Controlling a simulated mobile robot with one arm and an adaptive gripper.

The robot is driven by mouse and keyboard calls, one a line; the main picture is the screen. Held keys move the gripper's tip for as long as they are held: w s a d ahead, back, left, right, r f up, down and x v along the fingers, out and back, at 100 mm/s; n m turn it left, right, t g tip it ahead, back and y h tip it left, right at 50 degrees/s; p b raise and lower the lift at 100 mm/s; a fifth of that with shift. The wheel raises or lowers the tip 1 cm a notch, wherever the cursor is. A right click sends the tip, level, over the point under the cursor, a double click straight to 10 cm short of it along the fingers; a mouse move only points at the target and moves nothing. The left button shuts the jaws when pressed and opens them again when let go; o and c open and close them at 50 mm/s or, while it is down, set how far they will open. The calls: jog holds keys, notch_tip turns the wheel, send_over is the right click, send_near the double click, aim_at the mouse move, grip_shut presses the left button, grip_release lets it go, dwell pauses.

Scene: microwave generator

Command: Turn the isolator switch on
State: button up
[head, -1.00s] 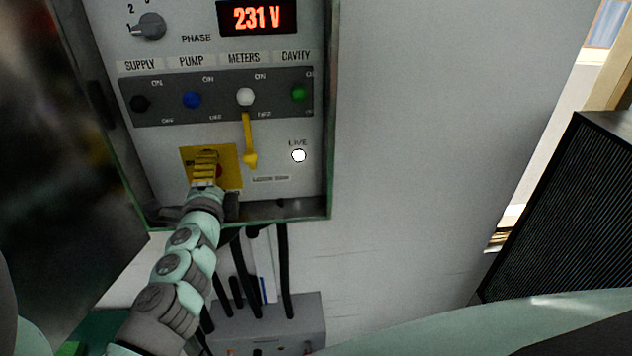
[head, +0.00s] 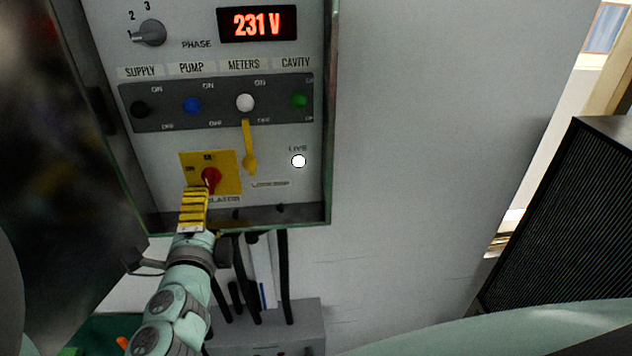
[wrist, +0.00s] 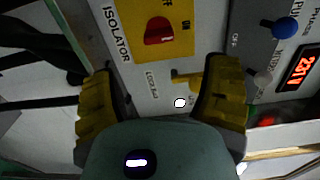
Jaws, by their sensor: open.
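The isolator switch is a red knob (head: 211,178) on a yellow plate (head: 228,182), low on the control panel in the head view. The red knob also shows in the wrist view (wrist: 158,30), with an ON label to its right; I cannot surely tell which mark it points to. My gripper (head: 195,192) has yellow ribbed fingers and is just below and left of the knob in the head view, overlapping the plate's lower left edge. In the wrist view my gripper (wrist: 164,70) has its fingers wide apart with nothing between them, and the knob is beyond the tips.
A yellow hanging tag or lever (head: 250,150) is right of the plate. A white round LIVE lamp (head: 298,161) is further right. A row of toggles (head: 192,106) and a red 231 V display (head: 257,23) are above. An open cabinet door (head: 70,150) stands at left.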

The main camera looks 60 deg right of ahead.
jog(key=v, duration=0.2)
jog(key=shift+s+a, duration=0.2)
jog(key=shift+a, duration=0.15)
dwell(0.4)
